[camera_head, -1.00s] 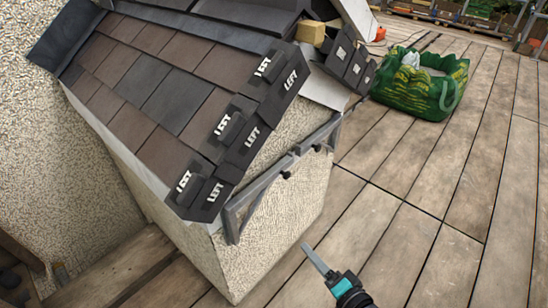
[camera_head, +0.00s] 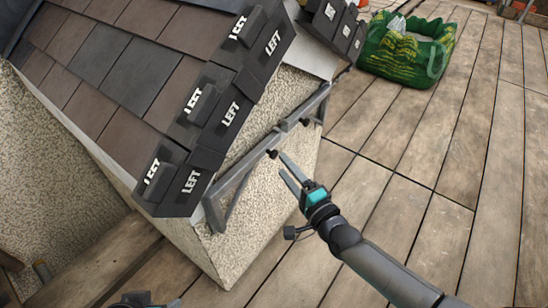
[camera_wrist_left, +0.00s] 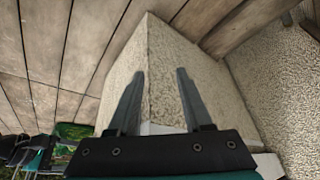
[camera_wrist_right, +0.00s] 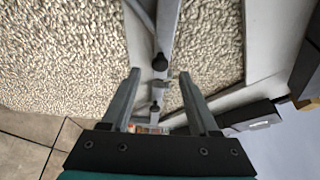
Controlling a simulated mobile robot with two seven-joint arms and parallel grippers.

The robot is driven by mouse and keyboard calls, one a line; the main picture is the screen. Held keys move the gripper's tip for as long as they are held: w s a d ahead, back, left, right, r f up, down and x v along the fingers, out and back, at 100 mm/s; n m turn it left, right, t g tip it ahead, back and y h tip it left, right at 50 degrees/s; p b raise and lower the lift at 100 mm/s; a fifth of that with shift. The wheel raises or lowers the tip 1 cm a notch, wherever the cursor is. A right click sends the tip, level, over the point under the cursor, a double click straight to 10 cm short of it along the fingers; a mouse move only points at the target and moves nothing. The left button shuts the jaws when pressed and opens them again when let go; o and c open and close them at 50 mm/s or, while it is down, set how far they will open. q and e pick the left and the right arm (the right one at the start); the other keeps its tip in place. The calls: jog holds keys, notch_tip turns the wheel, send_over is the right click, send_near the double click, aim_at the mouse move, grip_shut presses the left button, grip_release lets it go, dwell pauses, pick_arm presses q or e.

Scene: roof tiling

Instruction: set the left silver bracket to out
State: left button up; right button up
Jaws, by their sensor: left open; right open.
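The left silver bracket (camera_head: 240,182) is a grey metal frame along the gable wall below the tiles marked LEFT. A black knob (camera_head: 272,154) sits near its upper right end. My right gripper (camera_head: 284,164) is open, its fingertips close to this knob; I cannot tell whether they touch. In the right wrist view a silver bar with a black knob (camera_wrist_right: 160,62) lies ahead between the open fingers (camera_wrist_right: 160,74). My left gripper (camera_wrist_left: 161,74) is open and empty, facing the corner of the pebbled wall. Only a dark piece of it shows at the head view's bottom edge.
A second silver bracket (camera_head: 313,105) with its own black knob (camera_head: 304,122) continues up the wall to the right. Dark tiles (camera_head: 228,110) overhang above. A green bag (camera_head: 405,52) stands on the plank deck (camera_head: 440,150), which is clear at right.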

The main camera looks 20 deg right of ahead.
aim_at(275, 158)
jog(key=b+x, duration=0.1)
jog(key=x, duration=0.3)
pick_arm(q)
jog(key=shift+w+d+m+t+h+b, duration=0.4)
jog(key=shift+w+d+t+h, duration=0.4)
jog(key=shift+w+d+t, duration=1)
pick_arm(e)
jog(key=shift+x, duration=1)
pick_arm(q)
jog(key=shift+d, duration=0.2)
pick_arm(e)
jog(key=shift+a, duration=0.1)
jog(key=shift+c, duration=0.3)
jog(key=c, duration=0.9)
jog(key=shift+f, duration=0.1)
grip_shut()
jog(key=shift+s+f, duration=0.1)
jog(key=shift+f, duration=0.05)
